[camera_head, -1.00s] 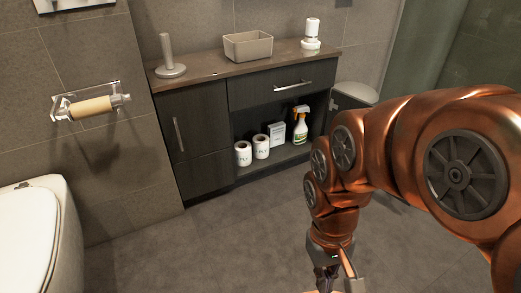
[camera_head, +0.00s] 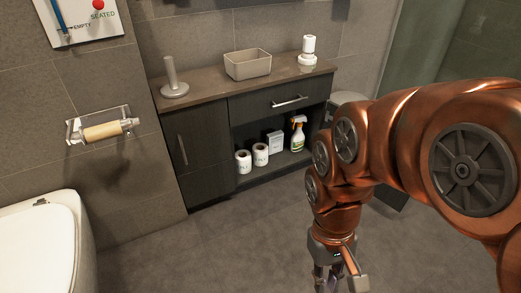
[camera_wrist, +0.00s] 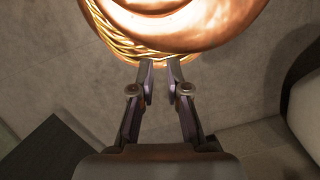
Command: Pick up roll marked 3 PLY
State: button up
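Two white paper rolls stand upright side by side on the open shelf of the dark vanity: a left roll (camera_head: 243,162) and a right roll (camera_head: 260,155). Both carry small dark print on the front, but the ply number is too small to read on either. My gripper (camera_head: 328,284) hangs low at the bottom of the head view, in front of the vanity and well apart from the rolls. In the wrist view my gripper (camera_wrist: 160,68) has its two fingers apart, with nothing between them. The rolls are not in the wrist view.
A white box (camera_head: 275,142) and a spray bottle (camera_head: 298,134) stand right of the rolls. The countertop holds a paper stand (camera_head: 173,80), a bin (camera_head: 248,65) and a dispenser (camera_head: 308,55). An empty tube holder (camera_head: 102,131) is on the wall; a toilet (camera_head: 40,235) stands left. The floor before the vanity is clear.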

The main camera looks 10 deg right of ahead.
aim_at(260, 155)
jog(key=z, duration=1.9)
jog(key=i, duration=1.4)
jog(key=u, duration=3.65)
jog(key=i, duration=0.5)
